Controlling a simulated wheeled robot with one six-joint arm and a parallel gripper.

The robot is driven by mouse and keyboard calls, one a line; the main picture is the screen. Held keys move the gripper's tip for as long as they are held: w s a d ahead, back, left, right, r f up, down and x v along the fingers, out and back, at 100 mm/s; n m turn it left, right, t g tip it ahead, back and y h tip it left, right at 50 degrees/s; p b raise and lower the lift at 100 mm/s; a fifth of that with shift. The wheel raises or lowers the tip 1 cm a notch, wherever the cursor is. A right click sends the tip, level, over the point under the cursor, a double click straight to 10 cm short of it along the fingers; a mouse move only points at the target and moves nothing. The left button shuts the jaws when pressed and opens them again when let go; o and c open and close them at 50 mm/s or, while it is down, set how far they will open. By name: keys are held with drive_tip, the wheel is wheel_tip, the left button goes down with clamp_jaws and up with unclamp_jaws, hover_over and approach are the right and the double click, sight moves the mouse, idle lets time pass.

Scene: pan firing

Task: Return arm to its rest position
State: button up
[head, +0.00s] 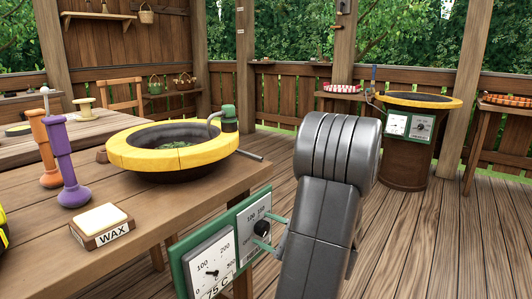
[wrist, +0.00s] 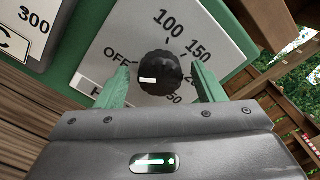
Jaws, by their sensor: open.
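My arm (head: 325,210) reaches down in front of the pan's control panel in the head view. My gripper (wrist: 162,82) is open, its two green fingers on either side of a black dial knob (wrist: 160,73) in the wrist view. A gap shows on each side, so the fingers appear apart from the knob. The knob's white mark points left, towards the OFF side. The green-framed control panel (head: 176,251) hangs at the table's front edge and has a temperature gauge (head: 212,272). The yellow-rimmed pan (head: 180,159) sits on the table above it, with something green inside.
On the wooden table (head: 150,235) stand a purple tool (head: 74,190), an orange tool (head: 47,165) and a wax block (head: 101,225). A second yellow-rimmed station (head: 410,145) stands at the back right. The plank floor (head: 440,240) to the right of my arm is clear.

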drive_tip(key=shift+d, duration=0.1)
drive_tip(key=p+v, duration=0.4)
drive_tip(key=v, duration=0.9)
drive_tip(key=b+x, duration=0.1)
drive_tip(key=x, duration=0.5)
drive_tip(key=b+x, duration=0.2)
drive_tip(key=x, duration=0.5)
drive_tip(key=shift+a+r, duration=0.2)
drive_tip(key=shift+r, duration=0.05)
drive_tip(key=m+p, duration=0.3)
drive_tip(key=m, duration=0.1)
drive_tip(key=shift+d+m, duration=0.1)
drive_tip(key=shift+m, duration=0.2)
drive_tip(key=m+p, duration=0.3)
drive_tip(key=m, duration=0.2)
drive_tip(key=shift+p, duration=0.3)
drive_tip(key=m+p, duration=0.2)
drive_tip(key=m, duration=0.2)
drive_tip(key=shift+f, duration=0.15)
drive_tip(key=m, duration=0.4)
drive_tip(key=shift+m+p, duration=0.3)
drive_tip(key=shift+p, duration=0.05)
